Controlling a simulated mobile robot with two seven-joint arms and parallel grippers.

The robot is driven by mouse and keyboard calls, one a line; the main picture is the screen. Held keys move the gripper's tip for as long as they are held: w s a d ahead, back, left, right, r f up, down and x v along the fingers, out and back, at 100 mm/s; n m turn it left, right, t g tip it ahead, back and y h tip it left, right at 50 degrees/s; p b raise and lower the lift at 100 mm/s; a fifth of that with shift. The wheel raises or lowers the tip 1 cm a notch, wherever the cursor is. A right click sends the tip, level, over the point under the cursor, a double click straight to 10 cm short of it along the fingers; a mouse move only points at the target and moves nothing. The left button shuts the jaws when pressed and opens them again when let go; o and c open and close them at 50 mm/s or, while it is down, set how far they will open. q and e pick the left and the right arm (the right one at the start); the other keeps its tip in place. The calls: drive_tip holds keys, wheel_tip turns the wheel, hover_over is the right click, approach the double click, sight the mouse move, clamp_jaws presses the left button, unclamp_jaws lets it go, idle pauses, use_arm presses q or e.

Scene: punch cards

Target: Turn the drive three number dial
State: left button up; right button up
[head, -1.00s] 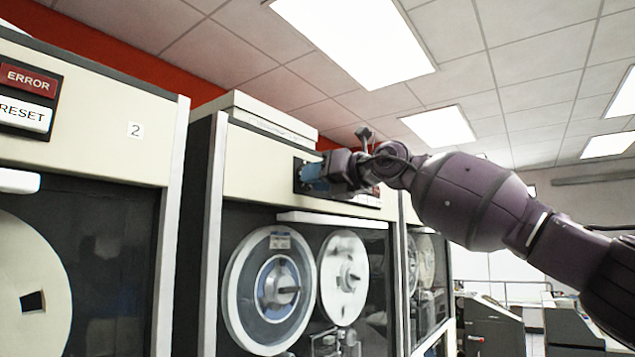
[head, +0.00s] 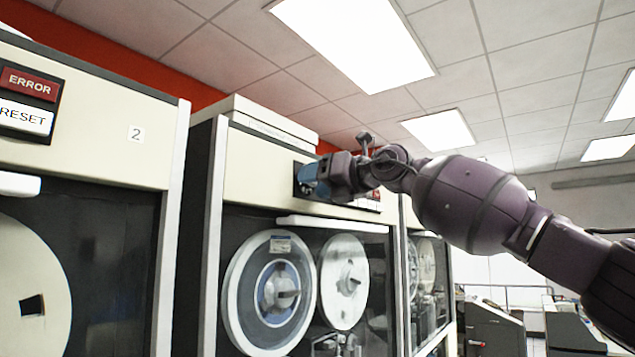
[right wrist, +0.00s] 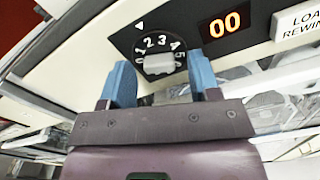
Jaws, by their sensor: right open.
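The number dial (right wrist: 163,43) is on a dark panel in the right wrist view. It is a round black dial with white digits and a grey knob (right wrist: 160,64) at its middle. A white triangle (right wrist: 139,25) on the panel sits nearest the digit 2. My right gripper (right wrist: 158,70) is open, its blue fingers either side of the knob; I cannot tell if they touch it. In the head view my right gripper (head: 312,180) is at the left end of the third drive's dark panel (head: 298,184), hiding the dial there. My left gripper is not in view.
Right of the dial are an orange display (right wrist: 225,24) reading 00 and a white load rewind button (right wrist: 297,22). Below the panel is a white handle bar (head: 332,222) over the glass door with reels (head: 270,292). Drive 2 (head: 90,110) stands at the left.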

drive_tip(key=b+v, duration=0.2)
drive_tip(key=v, duration=0.8)
drive_tip(key=shift+s+d+b, duration=0.25)
drive_tip(key=shift+d+b, duration=0.05)
drive_tip(key=shift+b, duration=0.1)
